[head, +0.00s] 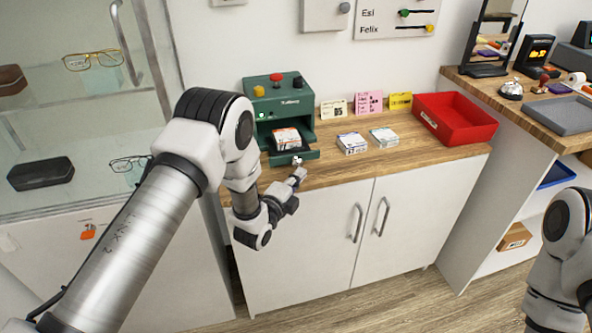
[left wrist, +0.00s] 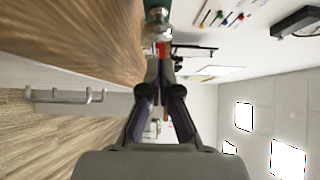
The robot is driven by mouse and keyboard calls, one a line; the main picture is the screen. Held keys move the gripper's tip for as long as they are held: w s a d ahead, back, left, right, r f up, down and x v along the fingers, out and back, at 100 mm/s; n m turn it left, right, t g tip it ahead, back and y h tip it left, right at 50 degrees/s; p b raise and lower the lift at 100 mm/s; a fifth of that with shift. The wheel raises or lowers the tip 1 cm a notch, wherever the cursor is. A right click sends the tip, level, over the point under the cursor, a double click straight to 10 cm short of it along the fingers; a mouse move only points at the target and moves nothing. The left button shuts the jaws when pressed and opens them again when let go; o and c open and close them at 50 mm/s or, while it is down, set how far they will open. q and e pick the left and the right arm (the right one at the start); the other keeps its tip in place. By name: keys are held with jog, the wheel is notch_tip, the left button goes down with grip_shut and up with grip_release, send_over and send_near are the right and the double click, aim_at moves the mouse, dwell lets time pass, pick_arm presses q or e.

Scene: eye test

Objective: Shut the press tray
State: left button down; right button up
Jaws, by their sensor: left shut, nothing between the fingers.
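The green press (head: 278,97) stands at the left end of the wooden counter, with red, yellow and dark knobs on top. Its tray (head: 308,155) is pulled out at the front, with an orange and white packet (head: 286,138) in it. My left gripper (head: 299,168) is shut and empty, just in front of the tray's front face. I cannot tell whether it touches. In the left wrist view the shut fingers (left wrist: 164,52) point at a green part of the press (left wrist: 157,15). My right arm shows at the right edge, its gripper out of frame.
Two small packs (head: 352,143) (head: 384,137) lie on the counter (head: 345,167) right of the tray. Cards (head: 368,102) stand behind them, and a red bin (head: 455,118) is at the right. A glass cabinet (head: 80,120) stands left. Cupboard handles (head: 356,223) project below.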

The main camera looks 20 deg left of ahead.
aim_at(280, 146)
pick_arm(q)
jog(key=shift+w+a, duration=0.7)
jog(key=shift+w, duration=0.15)
jog(key=w+a+b, duration=0.1)
jog(key=w, duration=0.1)
jog(key=w+a+b, duration=0.3)
jog(key=w, duration=0.1)
jog(key=shift+w+a+f+b, duration=0.25)
jog(key=shift+w+f+b, duration=0.1)
jog(key=w+a, duration=0.2)
jog(key=w+b, duration=0.1)
jog(key=w, duration=0.1)
jog(key=shift+a+r, duration=0.25)
jog(key=shift+a, duration=0.15)
jog(key=shift+r, duration=0.4)
